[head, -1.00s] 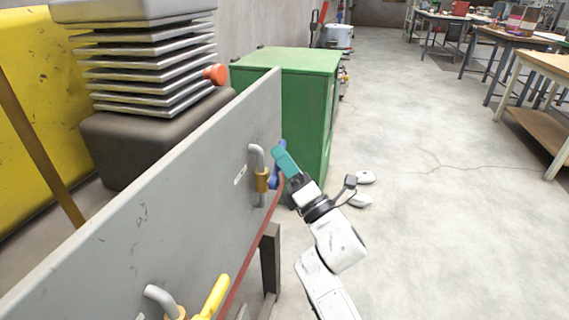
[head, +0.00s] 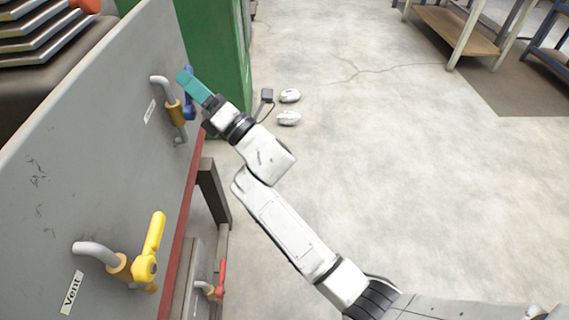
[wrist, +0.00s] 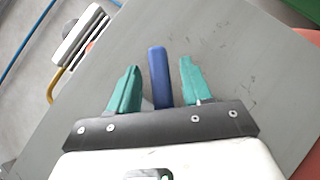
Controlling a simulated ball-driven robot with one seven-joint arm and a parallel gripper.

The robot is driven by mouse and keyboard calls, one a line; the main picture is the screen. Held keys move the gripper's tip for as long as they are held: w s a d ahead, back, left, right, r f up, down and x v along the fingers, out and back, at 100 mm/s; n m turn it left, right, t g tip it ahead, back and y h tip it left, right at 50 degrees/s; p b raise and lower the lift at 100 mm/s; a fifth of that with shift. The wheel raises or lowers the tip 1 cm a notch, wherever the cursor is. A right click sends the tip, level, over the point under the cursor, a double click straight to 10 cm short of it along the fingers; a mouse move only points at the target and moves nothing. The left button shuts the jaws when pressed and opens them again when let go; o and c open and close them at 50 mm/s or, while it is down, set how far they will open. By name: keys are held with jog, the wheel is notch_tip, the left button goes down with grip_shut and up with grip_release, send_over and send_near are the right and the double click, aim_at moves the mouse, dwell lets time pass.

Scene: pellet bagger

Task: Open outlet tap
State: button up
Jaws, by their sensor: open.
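A tap with a blue handle (head: 189,107), a brass body (head: 175,114) and a grey pipe is on the grey panel (head: 105,120). Its small label is unreadable here. My gripper (head: 194,86), with teal fingers, is at this tap. In the wrist view the blue handle (wrist: 159,78) stands between the two open fingers of my gripper (wrist: 160,68), with a gap on each side. A yellow-handled tap (head: 150,250) labelled "Vent" is nearer on the panel. A red-handled tap (head: 220,282) sits lower. I cannot tell from any label which tap is the outlet.
A green cabinet (head: 220,50) stands just beyond the panel. A red rail (head: 181,245) runs along the panel's lower edge, with a dark post (head: 213,190) below. Workbenches (head: 450,30) stand at the far right.

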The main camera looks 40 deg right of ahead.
jog(key=shift+w+r+m+h+p, duration=0.1)
jog(key=shift+r+m+h+p, duration=0.1)
jog(key=shift+m+h+p, duration=0.45)
